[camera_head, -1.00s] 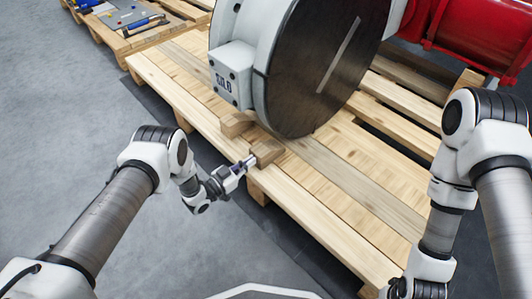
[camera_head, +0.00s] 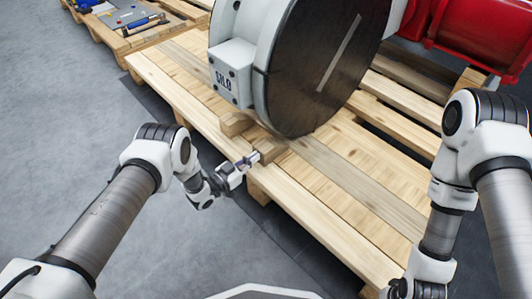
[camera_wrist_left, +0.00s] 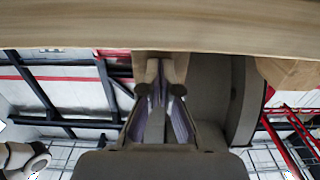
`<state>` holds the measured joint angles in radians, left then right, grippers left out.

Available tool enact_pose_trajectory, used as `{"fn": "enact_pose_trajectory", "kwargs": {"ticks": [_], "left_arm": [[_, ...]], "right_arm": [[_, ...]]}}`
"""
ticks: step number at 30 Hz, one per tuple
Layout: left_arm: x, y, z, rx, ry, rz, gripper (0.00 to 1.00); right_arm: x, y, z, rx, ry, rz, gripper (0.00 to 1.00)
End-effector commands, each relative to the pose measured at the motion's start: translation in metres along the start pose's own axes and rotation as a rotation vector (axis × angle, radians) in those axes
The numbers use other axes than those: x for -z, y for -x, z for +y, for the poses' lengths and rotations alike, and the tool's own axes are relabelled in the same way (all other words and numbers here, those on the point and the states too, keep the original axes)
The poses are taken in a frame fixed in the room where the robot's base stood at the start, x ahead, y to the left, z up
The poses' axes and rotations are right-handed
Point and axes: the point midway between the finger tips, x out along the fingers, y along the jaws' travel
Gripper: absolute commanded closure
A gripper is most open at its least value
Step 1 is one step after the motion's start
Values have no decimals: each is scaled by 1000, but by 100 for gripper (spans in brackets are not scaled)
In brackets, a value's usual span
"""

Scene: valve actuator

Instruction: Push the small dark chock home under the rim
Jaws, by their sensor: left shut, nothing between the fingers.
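The small brown chock (camera_head: 270,149) lies on the pallet's front plank, at the lower edge of the big round valve's dark disc (camera_head: 325,70). My left gripper (camera_head: 252,159) is shut and empty, its tip at the chock's near side; I cannot tell whether they touch. In the left wrist view the closed fingers (camera_wrist_left: 157,100) point at a brown block face (camera_wrist_left: 160,68), likely the chock. The valve's white rim (camera_head: 262,90) stands over the plank.
A second, paler wooden block (camera_head: 236,124) sits left of the chock beneath the valve's white housing. The wooden pallet (camera_head: 330,215) has bare planks to the right. A red actuator (camera_head: 475,35) stands behind. Another pallet with tools (camera_head: 130,20) is at the back left.

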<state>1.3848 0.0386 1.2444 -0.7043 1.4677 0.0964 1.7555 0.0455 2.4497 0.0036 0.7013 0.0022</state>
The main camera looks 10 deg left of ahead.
Motion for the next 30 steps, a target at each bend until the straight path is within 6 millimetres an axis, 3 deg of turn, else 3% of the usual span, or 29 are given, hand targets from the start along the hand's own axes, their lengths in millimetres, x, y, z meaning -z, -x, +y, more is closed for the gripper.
{"fn": "enact_pose_trajectory", "kwargs": {"ticks": [30], "left_arm": [[-1,-31,0,0,0,1,100]], "right_arm": [[2,-20,0,-1,-1,6,60]]}}
